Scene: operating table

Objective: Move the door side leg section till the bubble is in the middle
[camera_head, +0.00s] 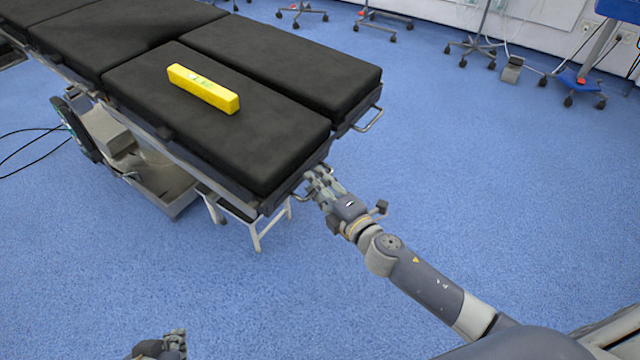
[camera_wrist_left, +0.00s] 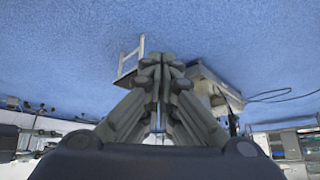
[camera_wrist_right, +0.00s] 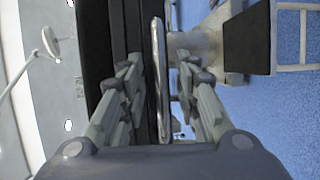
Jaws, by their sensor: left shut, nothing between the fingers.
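Two black padded leg sections lie side by side at the table's end; the nearer leg section (camera_head: 240,145) bears a yellow spirit level (camera_head: 203,90). The level's green vial shows, but its bubble is too small to place. A metal handle (camera_head: 303,193) juts from the nearer section's end. My right gripper (camera_head: 320,183) is at this handle. In the right wrist view the handle bar (camera_wrist_right: 160,75) runs between the open fingers, with gaps on both sides. My left gripper (camera_head: 172,342) is low at the bottom edge; in the left wrist view its fingertips (camera_wrist_left: 159,64) meet, empty.
The farther leg section (camera_head: 285,60) has its own handle (camera_head: 370,119). The table's base (camera_head: 150,175) and a white metal frame (camera_head: 262,232) stand beneath. Wheeled stands (camera_head: 475,48) are along the back wall. The blue floor in front is clear.

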